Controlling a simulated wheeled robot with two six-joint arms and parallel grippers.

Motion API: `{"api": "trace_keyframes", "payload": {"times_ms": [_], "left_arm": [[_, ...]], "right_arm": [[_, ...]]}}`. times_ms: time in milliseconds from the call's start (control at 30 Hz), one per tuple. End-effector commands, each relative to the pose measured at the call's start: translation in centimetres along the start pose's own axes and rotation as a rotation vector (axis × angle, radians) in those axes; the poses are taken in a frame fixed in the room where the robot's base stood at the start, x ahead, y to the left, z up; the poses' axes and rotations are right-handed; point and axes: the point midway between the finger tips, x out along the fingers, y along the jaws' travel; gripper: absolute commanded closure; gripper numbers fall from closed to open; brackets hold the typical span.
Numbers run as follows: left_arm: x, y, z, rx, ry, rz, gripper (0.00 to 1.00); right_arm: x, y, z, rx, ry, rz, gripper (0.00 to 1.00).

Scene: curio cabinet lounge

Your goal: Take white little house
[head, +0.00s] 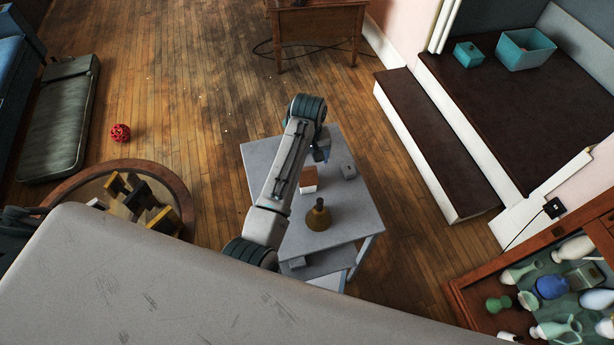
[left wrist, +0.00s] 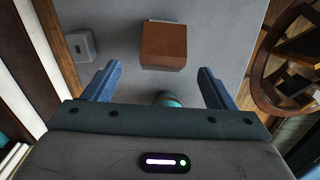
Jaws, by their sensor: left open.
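The white little house (head: 309,187) stands on the grey side table (head: 345,215), with a white wall and a brown roof. In the left wrist view its brown roof (left wrist: 163,45) shows from above, with a thin white edge. My left gripper (head: 321,152) is above the table, on the far side of the house. In the left wrist view the open fingers (left wrist: 160,78) are spread wide, with nothing held; the house appears beyond their tips, roughly centred between them. My right gripper is not in view.
A brown vase (head: 318,216) and a small grey box (head: 348,171) share the tabletop; the box (left wrist: 80,45) also shows in the wrist view. A round table (head: 180,185) stands left, dark steps (head: 430,150) right. Floor between is clear.

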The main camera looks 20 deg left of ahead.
Motion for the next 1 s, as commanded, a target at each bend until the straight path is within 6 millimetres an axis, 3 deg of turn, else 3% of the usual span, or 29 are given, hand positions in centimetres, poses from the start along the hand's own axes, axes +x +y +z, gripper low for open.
{"api": "trace_keyframes", "payload": {"times_ms": [133, 367, 567, 700, 1000], "left_arm": [[2.4, -0.2, 0.1, 0.001, -0.003, -0.004, 0.22], [4.1, -0.2, 0.1, 0.001, -0.001, -0.002, 0.22], [6.8, -0.4, 0.4, 0.001, -0.003, -0.002, 0.22], [8.5, -0.4, 0.3, 0.001, -0.001, -0.001, 0.22], [9.0, -0.4, 0.3, 0.001, 0.001, 0.0, 0.22]], "right_arm": [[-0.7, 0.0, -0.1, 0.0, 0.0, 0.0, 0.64], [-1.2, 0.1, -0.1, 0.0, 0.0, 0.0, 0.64], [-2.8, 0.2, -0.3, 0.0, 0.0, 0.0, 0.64], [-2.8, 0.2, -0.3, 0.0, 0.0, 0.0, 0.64], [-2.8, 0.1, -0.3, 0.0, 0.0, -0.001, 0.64]]}}
